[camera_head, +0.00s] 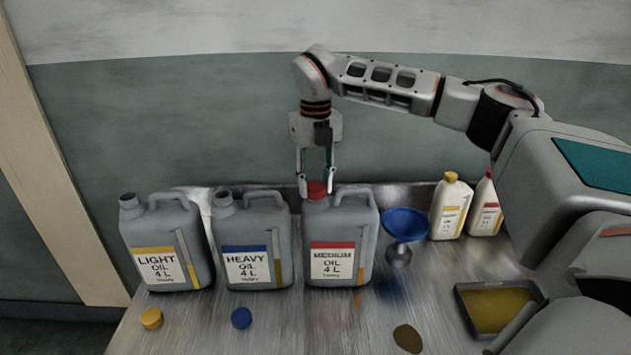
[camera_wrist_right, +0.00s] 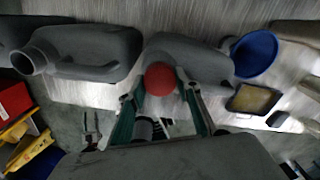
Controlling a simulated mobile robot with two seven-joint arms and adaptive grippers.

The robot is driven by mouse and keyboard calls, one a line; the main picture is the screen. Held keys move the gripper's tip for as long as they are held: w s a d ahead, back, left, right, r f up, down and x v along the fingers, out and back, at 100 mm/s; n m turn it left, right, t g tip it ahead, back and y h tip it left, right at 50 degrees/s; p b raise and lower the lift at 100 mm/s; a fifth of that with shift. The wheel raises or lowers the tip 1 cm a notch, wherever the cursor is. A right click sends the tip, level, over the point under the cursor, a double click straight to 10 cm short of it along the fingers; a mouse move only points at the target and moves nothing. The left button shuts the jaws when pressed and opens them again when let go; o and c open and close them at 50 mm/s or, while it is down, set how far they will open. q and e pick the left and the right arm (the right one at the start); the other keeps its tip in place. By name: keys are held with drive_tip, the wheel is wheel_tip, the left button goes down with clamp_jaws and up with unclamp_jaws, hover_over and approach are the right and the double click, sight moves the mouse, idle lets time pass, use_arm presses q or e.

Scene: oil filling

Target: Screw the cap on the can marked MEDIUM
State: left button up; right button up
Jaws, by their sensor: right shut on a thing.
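The grey can marked MEDIUM (camera_head: 340,240) stands upright on the metal table, with a red-banded label. A red cap (camera_head: 316,189) is on its neck; how far it is screwed down cannot be told. My right gripper (camera_head: 316,186) points down from above and is shut on the red cap. In the right wrist view the red cap (camera_wrist_right: 160,78) sits between the fingertips, over the MEDIUM can (camera_wrist_right: 190,55). My left gripper is not in view.
The LIGHT can (camera_head: 165,240) and HEAVY can (camera_head: 252,240) stand open to the left. A yellow cap (camera_head: 151,318) and blue cap (camera_head: 241,318) lie in front. A blue funnel (camera_head: 404,224), two bottles (camera_head: 450,206) and an oil tray (camera_head: 497,308) are to the right.

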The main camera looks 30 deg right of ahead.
drive_tip(key=shift+f, duration=0.1)
drive_tip(key=o, duration=0.8)
drive_tip(key=shift+c, duration=0.2)
wheel_tip(320, 180, up, 12)
